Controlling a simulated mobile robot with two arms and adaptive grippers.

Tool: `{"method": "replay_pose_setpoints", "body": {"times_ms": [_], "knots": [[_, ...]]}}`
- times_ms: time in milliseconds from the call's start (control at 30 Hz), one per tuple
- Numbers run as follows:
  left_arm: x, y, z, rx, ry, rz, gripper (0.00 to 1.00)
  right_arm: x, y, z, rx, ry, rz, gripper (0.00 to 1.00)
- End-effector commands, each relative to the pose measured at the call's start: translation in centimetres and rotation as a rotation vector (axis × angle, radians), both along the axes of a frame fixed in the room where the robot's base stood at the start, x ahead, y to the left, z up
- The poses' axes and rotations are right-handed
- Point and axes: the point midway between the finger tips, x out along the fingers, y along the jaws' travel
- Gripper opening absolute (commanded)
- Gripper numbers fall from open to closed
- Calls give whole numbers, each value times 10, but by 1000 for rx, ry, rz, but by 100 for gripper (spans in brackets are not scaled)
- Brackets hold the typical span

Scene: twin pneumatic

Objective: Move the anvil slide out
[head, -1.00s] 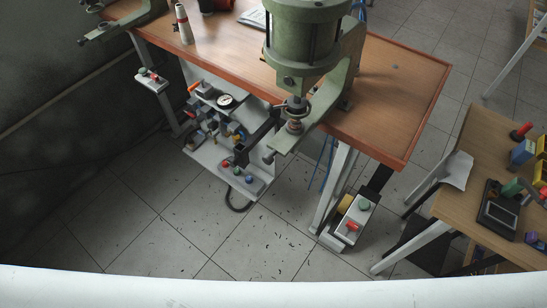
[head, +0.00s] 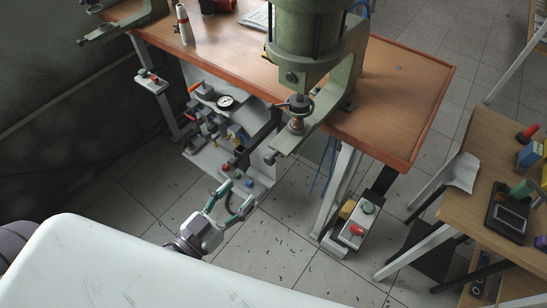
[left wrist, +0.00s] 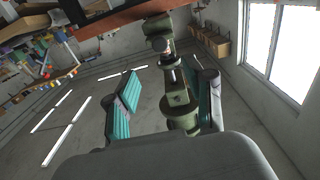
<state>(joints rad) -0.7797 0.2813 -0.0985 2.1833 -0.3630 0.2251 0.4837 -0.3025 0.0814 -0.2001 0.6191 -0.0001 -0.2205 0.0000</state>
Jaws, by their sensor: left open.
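The green pneumatic press (head: 312,40) stands at the front edge of the wooden bench. Its lower green arm (head: 305,133) juts out past the edge, with a round metal anvil (head: 297,123) on it and a knob (head: 270,157) at its outer end. I cannot tell exactly which part is the slide. My left gripper (head: 236,197) is open and empty, below and left of the arm, apart from it. In the left wrist view, green press parts (left wrist: 181,108) show between its teal-padded fingers. My right gripper is not in view.
A pneumatic panel (head: 215,125) with a gauge and coloured buttons hangs below the bench, close behind my left gripper. A button box (head: 355,225) stands at the bench's right leg. Another wooden table (head: 470,205) is at the right.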

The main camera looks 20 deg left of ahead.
Motion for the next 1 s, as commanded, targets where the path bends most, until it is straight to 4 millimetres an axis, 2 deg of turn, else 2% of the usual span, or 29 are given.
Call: {"method": "replay_pose_setpoints", "body": {"times_ms": [300,500,700,1000], "knots": [[64,-23,4,1,-4,1,53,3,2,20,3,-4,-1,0],[97,-35,2,1,0,2,53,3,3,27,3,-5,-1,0],[113,-41,0,1,2,1,53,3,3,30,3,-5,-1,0],[116,-42,-1,1,2,1,53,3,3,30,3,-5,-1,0]]}}
